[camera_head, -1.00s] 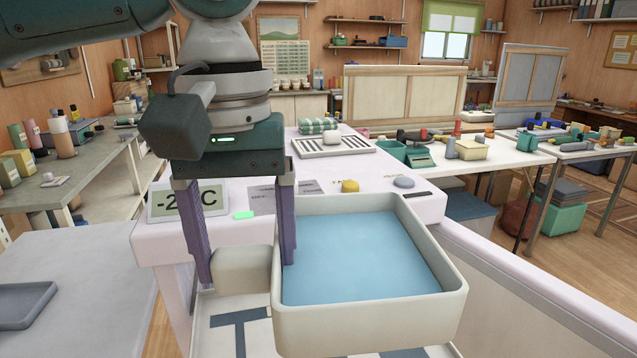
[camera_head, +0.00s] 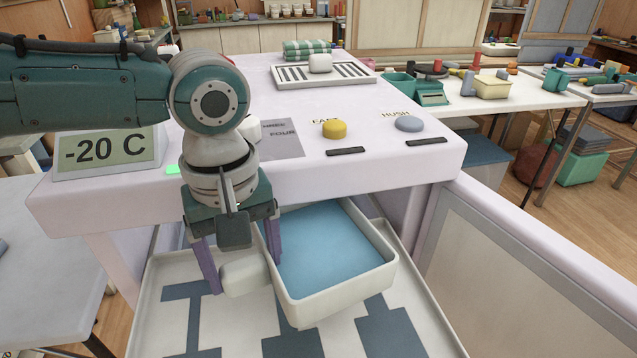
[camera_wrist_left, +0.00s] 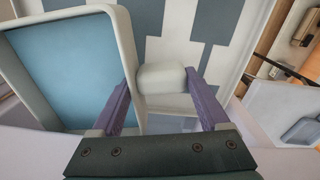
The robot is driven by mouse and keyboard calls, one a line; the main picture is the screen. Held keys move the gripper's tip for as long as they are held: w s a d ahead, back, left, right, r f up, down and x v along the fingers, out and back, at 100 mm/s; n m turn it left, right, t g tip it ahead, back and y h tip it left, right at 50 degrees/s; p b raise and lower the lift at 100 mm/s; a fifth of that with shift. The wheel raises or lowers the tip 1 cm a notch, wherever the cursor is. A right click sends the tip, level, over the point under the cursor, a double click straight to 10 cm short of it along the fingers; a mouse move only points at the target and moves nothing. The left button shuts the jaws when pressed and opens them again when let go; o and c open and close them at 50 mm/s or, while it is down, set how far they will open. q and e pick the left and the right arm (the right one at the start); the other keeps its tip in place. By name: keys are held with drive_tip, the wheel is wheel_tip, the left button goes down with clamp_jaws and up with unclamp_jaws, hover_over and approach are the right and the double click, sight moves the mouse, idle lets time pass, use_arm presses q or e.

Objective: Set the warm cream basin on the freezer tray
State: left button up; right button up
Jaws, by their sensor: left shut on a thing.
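The cream basin (camera_head: 345,300) has a blue inside and a blocky cream handle on its left; it also shows in the left wrist view (camera_wrist_left: 126,45). My left gripper (camera_head: 243,276) is shut on that handle, one purple finger on each side. It shows in the left wrist view (camera_wrist_left: 160,92) too. The basin is over the pale freezer tray (camera_head: 425,305), which has blue-grey markings. It sits askew, with its back part under the white bench's front edge. I cannot tell whether its bottom touches the tray. My right gripper is not in view.
The white bench (camera_head: 385,172) overhangs the tray's back and carries a yellow button (camera_head: 334,129), a grey button (camera_head: 409,124) and a "-20 C" display (camera_head: 107,151). A pale panel (camera_head: 520,285) stands right of the tray. A grey table (camera_head: 50,270) is at the left.

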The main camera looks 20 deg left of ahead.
use_arm(q)
drive_tip(key=shift+s, duration=0.25)
drive_tip(key=shift+r+p, duration=0.15)
drive_tip(key=shift+p, duration=0.45)
drive_tip(key=b, duration=0.6)
hover_over(256, 325)
wheel_tip(256, 325, down, 8)
drive_tip(key=shift+w+f, duration=0.1)
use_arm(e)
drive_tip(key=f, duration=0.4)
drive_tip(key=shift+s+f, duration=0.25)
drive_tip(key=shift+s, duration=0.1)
use_arm(q)
drive_tip(key=shift+f, duration=0.45)
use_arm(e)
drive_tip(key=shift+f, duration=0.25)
use_arm(q)
drive_tip(key=o, duration=1.5)
drive_tip(key=shift+o, duration=0.4)
wheel_tip(256, 325, up, 10)
drive_tip(key=p, duration=0.3)
drive_tip(key=shift+f, duration=0.1)
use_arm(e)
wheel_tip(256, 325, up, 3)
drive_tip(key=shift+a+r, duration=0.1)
